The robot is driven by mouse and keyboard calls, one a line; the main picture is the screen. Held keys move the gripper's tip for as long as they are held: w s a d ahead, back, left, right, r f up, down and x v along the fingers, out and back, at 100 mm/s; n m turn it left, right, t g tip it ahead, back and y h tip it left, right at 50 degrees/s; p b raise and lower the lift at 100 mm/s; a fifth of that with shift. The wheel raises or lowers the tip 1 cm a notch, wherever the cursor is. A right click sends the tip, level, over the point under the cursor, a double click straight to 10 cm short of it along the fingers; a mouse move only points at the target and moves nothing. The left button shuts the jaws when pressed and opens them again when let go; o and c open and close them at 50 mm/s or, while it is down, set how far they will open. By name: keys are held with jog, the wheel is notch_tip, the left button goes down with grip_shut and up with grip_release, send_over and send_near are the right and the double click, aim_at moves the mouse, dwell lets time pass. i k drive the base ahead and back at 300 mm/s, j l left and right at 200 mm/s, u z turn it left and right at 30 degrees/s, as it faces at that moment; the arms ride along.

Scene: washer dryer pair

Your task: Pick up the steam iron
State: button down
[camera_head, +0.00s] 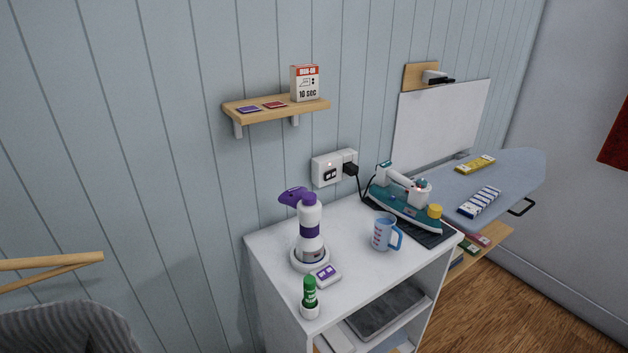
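The steam iron (402,205) has a teal body with white and grey parts on top. It rests on a dark pad (433,238) at the back right of a white cabinet's top (355,268). A dark cord runs from near the iron to a plug in the wall outlet (331,168). A yellow cap or knob (434,211) shows at the iron's front right end. My gripper does not show in this view.
A blue measuring cup (383,233) stands just left of the iron. A purple and white spray bottle (309,232) and a green-capped bottle (310,298) stand further left. An ironing board (520,170) lies close on the right. A wall shelf (275,111) hangs above.

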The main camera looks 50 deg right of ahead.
aim_at(411, 208)
jog(key=z, duration=1.25)
